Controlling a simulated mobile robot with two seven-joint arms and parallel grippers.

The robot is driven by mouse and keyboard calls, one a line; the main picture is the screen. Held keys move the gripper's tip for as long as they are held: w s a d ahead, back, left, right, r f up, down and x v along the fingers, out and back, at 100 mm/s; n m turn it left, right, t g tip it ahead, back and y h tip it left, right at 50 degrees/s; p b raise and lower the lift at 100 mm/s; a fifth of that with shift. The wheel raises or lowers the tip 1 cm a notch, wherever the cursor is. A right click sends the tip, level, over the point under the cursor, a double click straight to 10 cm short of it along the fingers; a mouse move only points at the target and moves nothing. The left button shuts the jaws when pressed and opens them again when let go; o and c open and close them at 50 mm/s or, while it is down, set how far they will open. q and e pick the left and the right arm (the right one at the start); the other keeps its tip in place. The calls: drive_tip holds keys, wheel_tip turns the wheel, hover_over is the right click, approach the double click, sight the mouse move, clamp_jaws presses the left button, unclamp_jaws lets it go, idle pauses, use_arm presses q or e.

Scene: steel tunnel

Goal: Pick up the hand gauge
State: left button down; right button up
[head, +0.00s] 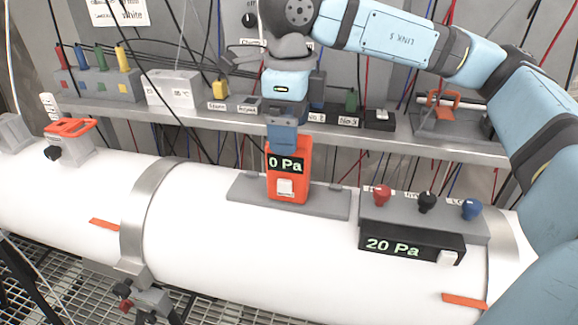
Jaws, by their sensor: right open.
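The hand gauge (289,183) is an orange upright block with a dark display reading "0 Pa" and a pale button below it. It stands on a grey plate (325,204) on top of the white pipe. My right gripper (284,138) comes down from above, directly over the gauge, with its blue finger part at the gauge's top. It is open. The gauge's top edge is partly hidden behind the finger, and I cannot tell whether they touch. My left gripper is not in view.
A grey box (372,215) with red, black and blue knobs and a "20 Pa" display sits right of the gauge. Behind runs a steel shelf (217,122) with switch boxes and coloured plugs. Cables hang at the back. An orange-handled fitting (70,128) is at left.

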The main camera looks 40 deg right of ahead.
sight(289, 168)
drive_tip(key=f, duration=0.5)
drive_tip(key=shift+w+f+p, duration=0.15)
drive_tip(key=shift+w+p, duration=0.05)
drive_tip(key=shift+p, duration=0.15)
drive_tip(key=c, duration=1)
drive_tip(key=shift+c, duration=0.7)
drive_tip(key=shift+r, duration=0.2)
